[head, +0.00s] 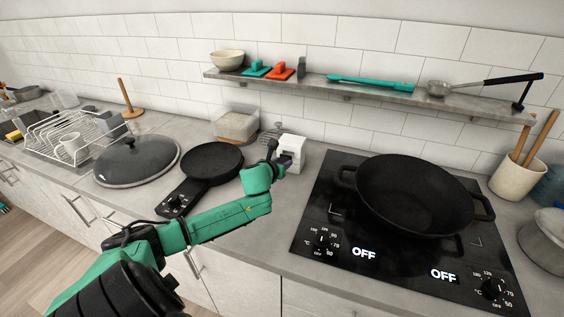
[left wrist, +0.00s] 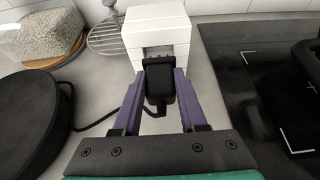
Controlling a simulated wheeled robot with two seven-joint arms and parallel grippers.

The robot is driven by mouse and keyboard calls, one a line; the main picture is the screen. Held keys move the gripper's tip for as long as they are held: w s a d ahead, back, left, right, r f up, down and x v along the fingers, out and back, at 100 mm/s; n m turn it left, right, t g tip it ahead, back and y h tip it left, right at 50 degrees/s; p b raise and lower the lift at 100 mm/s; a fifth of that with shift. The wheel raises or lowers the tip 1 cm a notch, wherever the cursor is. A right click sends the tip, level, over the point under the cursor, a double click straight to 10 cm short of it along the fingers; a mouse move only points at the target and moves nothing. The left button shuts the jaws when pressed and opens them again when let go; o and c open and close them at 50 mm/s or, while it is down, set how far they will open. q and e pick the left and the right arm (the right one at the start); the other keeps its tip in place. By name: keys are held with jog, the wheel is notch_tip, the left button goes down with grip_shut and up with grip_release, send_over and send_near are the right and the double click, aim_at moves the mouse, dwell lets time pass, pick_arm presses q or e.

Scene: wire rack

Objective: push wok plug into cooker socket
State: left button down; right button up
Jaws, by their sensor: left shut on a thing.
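My left gripper (head: 277,163) is at the white socket block (head: 292,147), which stands on the counter left of the cooker. In the left wrist view, its purple fingers (left wrist: 158,98) are shut on the black plug (left wrist: 159,82). The plug's front end is at the recess in the face of the white socket block (left wrist: 157,28); I cannot tell how far in it is. A black cord (left wrist: 93,125) runs left from the plug. The black wok (head: 418,195) sits on the black cooker (head: 318,204), whose displays read OFF. My right gripper is not in view.
A black electric pan (head: 212,160) lies left of the socket block, with a glass lid (head: 136,160) beyond it. A clear container (head: 236,125) and a wire skimmer (left wrist: 105,40) are behind. A wall shelf (head: 375,95) runs above. A utensil pot (head: 516,178) stands far right.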

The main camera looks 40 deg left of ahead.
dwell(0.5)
pick_arm(q)
jog(key=shift+r, duration=0.1)
jog(key=shift+w+a, duration=0.25)
jog(key=shift+w, duration=0.6)
dwell(0.4)
jog(key=shift+w+a+r, duration=0.2)
jog(key=shift+w, duration=0.1)
dwell(0.8)
jog(key=shift+c, duration=1.8)
grip_release()
jog(key=shift+f, duration=0.2)
